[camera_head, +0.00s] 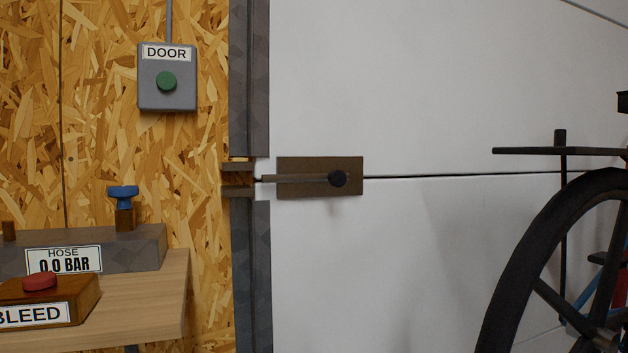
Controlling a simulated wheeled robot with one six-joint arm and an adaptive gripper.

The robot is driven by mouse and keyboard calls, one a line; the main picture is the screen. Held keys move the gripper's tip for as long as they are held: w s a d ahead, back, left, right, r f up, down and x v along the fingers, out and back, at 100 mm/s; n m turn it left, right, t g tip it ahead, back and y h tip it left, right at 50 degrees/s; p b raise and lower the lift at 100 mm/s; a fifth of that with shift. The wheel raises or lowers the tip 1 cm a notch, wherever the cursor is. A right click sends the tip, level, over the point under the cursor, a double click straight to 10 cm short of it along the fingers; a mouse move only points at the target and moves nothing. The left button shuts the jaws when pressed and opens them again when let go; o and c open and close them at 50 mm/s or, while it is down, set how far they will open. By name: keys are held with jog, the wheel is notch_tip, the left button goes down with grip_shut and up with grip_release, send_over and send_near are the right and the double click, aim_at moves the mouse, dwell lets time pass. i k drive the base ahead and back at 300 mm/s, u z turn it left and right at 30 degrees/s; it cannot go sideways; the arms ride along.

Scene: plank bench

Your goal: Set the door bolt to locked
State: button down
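The door bolt is a thin brown rod (297,180) with a round black knob (338,179) at its right end. It lies level across a brown plate (320,162) on the white door (430,80). The rod's left end sticks out past the plate, close to a brown two-pronged keeper (238,192) on the grey door frame (250,80). The tip appears to stop at the keeper's right edge, with the space between the prongs looking empty. My gripper is not in view.
A grey DOOR box (180,92) with a green button (166,81) hangs on the chipboard wall. A bench (140,300) at lower left bears a HOSE gauge box (150,250), a blue knob (123,193) and a red BLEED button (40,282). A dark wheel (510,275) stands at right.

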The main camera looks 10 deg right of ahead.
aim_at(336, 178)
jog(key=z, duration=1.35)
jog(key=k, duration=0.55)
jog(key=u, duration=1.5)
